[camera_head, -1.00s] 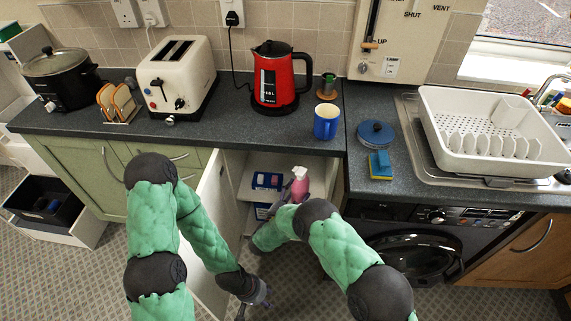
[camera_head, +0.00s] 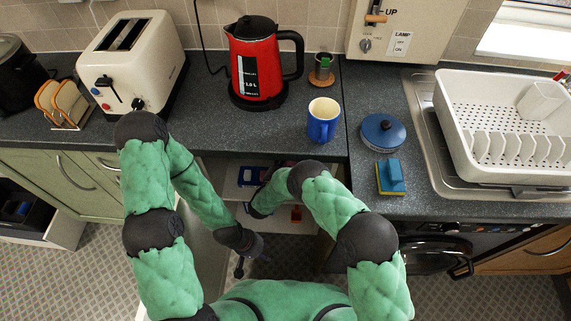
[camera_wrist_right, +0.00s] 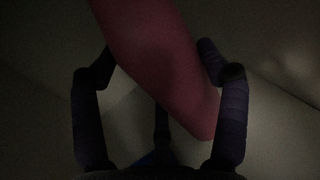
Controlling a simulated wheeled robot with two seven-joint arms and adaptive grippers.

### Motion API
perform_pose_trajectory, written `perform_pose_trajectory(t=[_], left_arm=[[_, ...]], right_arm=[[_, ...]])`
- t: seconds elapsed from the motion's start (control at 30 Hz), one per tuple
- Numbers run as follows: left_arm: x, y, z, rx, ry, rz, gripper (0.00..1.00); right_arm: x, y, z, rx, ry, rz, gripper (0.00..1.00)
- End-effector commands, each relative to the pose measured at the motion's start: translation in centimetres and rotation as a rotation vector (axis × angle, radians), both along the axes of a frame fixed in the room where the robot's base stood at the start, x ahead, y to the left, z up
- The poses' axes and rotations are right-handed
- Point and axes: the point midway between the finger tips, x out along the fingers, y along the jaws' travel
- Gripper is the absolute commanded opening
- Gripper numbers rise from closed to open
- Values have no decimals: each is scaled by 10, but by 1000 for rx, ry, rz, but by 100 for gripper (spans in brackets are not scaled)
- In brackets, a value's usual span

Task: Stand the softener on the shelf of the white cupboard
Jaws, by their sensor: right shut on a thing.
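The softener (camera_wrist_right: 165,65), a pink bottle, shows in the right wrist view between the fingers of my right gripper (camera_wrist_right: 156,57). The gripper is shut on it, and the bottle runs slanted across that dark picture. In the head view my right arm reaches into the open white cupboard (camera_head: 290,223) under the worktop; the right gripper and the bottle are hidden there. My left gripper (camera_head: 240,266) hangs low by the cupboard's open door (camera_head: 208,270); I cannot tell whether its fingers are open. Whether the bottle touches the shelf does not show.
Blue-and-white boxes (camera_head: 252,176) are inside the cupboard. On the worktop above stand a toaster (camera_head: 130,65), a red kettle (camera_head: 255,62), a blue mug (camera_head: 322,122), a blue lidded pan (camera_head: 382,133) and a sponge (camera_head: 390,177). The worktop edge overhangs the opening.

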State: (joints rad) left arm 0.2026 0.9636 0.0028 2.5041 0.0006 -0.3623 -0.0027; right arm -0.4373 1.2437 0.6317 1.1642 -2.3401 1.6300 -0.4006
Motion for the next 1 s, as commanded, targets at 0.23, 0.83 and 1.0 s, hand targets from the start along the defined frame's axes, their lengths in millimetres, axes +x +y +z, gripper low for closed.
perform_pose_trajectory(t=[0.23, 0.83, 1.0], left_arm=[[0, 0, -11, 0, -1, 0, 40], [1, 0, -26, 0, -1, 0, 40], [1, 0, -26, 0, -1, 0, 40]], right_arm=[[2, 1, -21, 1, -9, 0, 16], [2, 0, -56, 1, -9, -1, 16], [2, 0, -60, 0, -8, -1, 16]])
